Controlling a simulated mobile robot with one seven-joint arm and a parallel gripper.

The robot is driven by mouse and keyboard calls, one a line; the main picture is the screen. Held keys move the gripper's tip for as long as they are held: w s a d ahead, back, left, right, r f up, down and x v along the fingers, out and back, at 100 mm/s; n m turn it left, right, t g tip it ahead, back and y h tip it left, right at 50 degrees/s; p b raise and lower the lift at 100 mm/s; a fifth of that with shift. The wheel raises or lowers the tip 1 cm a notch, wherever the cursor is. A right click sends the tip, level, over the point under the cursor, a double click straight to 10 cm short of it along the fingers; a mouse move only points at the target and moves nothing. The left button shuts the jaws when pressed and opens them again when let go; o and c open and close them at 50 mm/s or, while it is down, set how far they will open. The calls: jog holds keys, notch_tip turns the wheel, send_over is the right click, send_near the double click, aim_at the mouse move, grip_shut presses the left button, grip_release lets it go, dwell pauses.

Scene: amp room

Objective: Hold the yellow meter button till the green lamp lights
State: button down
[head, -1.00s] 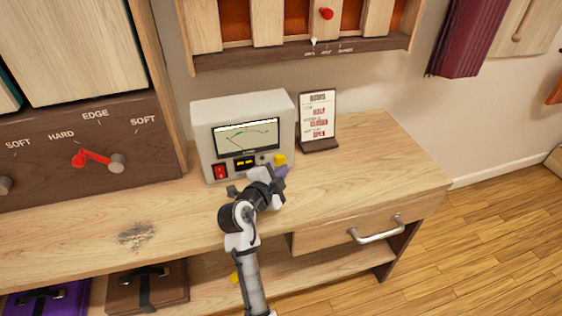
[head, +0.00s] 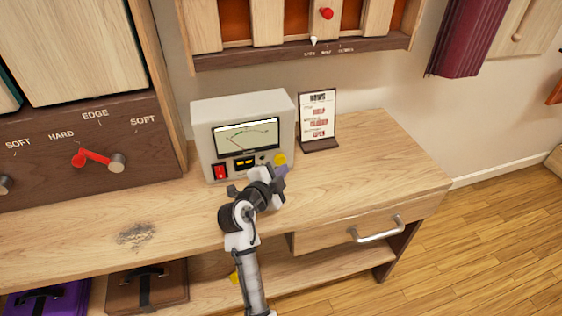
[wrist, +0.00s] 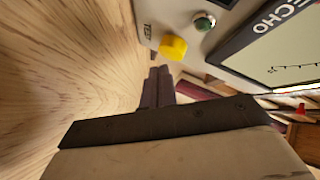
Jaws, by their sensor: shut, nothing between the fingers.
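The meter (head: 207,140) is a pale box with a screen, standing on the wooden bench. The green lamp (wrist: 204,21) beside the button looks dark green, without a glow. My gripper (head: 283,171) is shut and empty, in front of the meter's lower right corner. In the wrist view its purple-grey fingertips (wrist: 158,74) are just short of the button, with a small gap apparent. Contact is not visible.
A red switch (head: 220,172) is at the meter's lower left. A framed card (head: 318,117) stands right of the meter. A cabinet with a red lever (head: 80,158) is at left. The bench top (head: 370,160) is clear on the right.

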jog(key=shift+w, duration=0.15)
jog(key=shift+w+a+b, duration=0.15)
jog(key=shift+w+b, duration=0.1)
jog(key=shift+b, duration=0.05)
jog(key=shift+w+a+b, duration=0.15)
jog(key=shift+w+b, duration=0.2)
jog(key=shift+w, duration=0.15)
dwell(0.5)
jog(key=shift+s, duration=0.1)
dwell(2.9)
jog(key=shift+s+d, duration=0.3)
jog(key=shift+s, duration=0.5)
jog(key=shift+s+d+b, duration=0.2)
jog(key=shift+s+d, duration=0.05)
jog(key=shift+s, duration=0.55)
jog(key=shift+s+d+b, duration=0.25)
jog(key=shift+s+d, duration=0.05)
jog(key=shift+s, duration=0.5)
jog(key=shift+s+d+b, duration=0.2)
jog(key=shift+s+d, duration=0.05)
jog(key=shift+s, duration=0.55)
jog(key=shift+a, duration=0.1)
